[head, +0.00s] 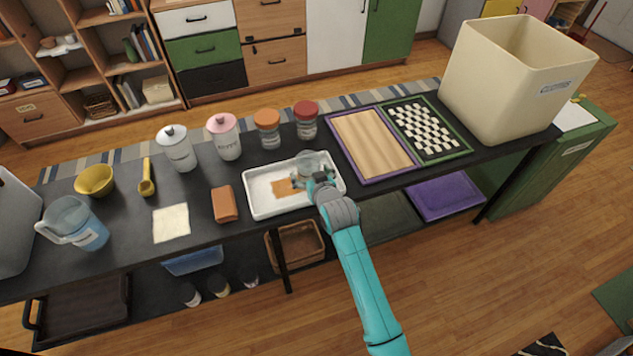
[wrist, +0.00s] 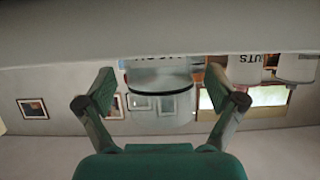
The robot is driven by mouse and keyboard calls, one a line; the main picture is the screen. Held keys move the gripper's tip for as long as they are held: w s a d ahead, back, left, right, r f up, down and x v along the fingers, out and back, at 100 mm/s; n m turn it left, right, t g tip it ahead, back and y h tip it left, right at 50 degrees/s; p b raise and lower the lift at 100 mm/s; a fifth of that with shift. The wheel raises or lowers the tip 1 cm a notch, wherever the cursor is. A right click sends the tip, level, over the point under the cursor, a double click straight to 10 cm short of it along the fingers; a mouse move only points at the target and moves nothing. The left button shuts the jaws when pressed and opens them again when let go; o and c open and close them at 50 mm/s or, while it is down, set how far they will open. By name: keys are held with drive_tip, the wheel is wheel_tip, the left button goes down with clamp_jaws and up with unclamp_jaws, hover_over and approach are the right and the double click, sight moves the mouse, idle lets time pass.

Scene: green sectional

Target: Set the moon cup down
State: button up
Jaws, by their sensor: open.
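A greyish, see-through cup (head: 308,161) stands in the white tray (head: 262,208), near its back right; I take it to be the moon cup, though no moon mark is readable. My gripper (head: 299,182) is low over the tray, just in front of the cup. In the wrist view my gripper (wrist: 167,100) is open, its two fingers spread. A pale, see-through shape with a dark band (wrist: 160,92) shows between them, apparently the cup. Clear gaps separate both fingers from it in that picture. The cup's base is partly hidden by my gripper.
An orange-brown patch (head: 286,188) lies in the tray. Jars with orange (head: 268,130) and red (head: 306,122) lids stand behind. A wooden board (head: 372,146) is right of the tray, a brown block (head: 224,204) left. Black counter shows around the cloth (head: 171,223).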

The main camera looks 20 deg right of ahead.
drive_tip(key=v, duration=1.1)
drive_tip(key=shift+s, duration=0.25)
drive_tip(key=s+f, duration=0.3)
drive_tip(key=s, duration=0.8)
drive_tip(key=s+f, duration=0.2)
drive_tip(key=s, duration=1)
drive_tip(key=s+r, duration=0.4)
drive_tip(key=s, duration=0.6)
drive_tip(key=s+r+t, duration=0.1)
drive_tip(key=s+r, duration=0.4)
drive_tip(key=s, duration=0.5)
drive_tip(key=shift+s, duration=0.2)
